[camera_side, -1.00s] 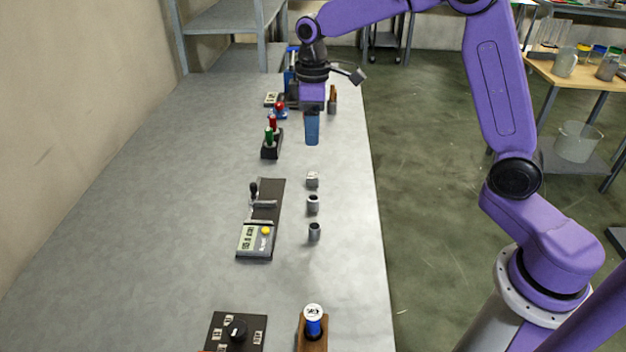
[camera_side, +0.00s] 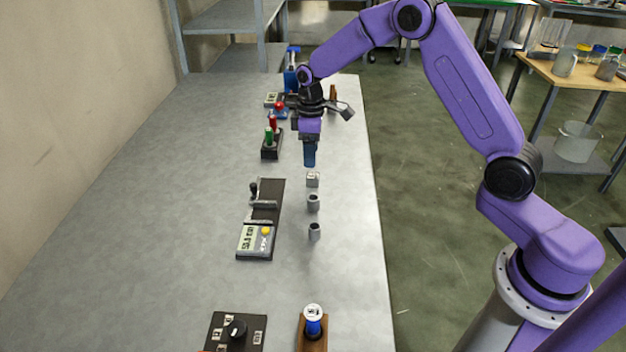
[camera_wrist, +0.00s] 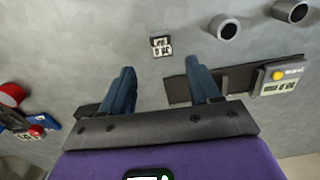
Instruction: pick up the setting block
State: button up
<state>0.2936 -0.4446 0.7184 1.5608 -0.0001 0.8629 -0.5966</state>
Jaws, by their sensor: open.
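The setting block (camera_side: 313,179) is a small pale grey cube with dark markings on its face. It stands on the grey bench, behind two metal cylinders in the side view. In the wrist view the block (camera_wrist: 161,46) lies beyond my fingertips, roughly between their lines. My gripper (camera_side: 309,163) points down just behind and above the block, apart from it. In the wrist view my gripper (camera_wrist: 157,68) shows two blue fingers spread apart with nothing between them.
Two grey cylinders (camera_side: 313,203) (camera_side: 315,232) stand in front of the block. A gauge with a yellow button (camera_side: 257,240) lies left of them. A black stand with red and green handles (camera_side: 271,143) is at back left. The bench's right edge is close.

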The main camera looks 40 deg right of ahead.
aim_at(313, 175)
notch_tip(313, 175, down, 2)
jog(key=shift+f, duration=0.2)
jog(key=f, duration=0.4)
jog(key=shift+s, duration=0.35)
jog(key=shift+f, duration=0.6)
grip_shut()
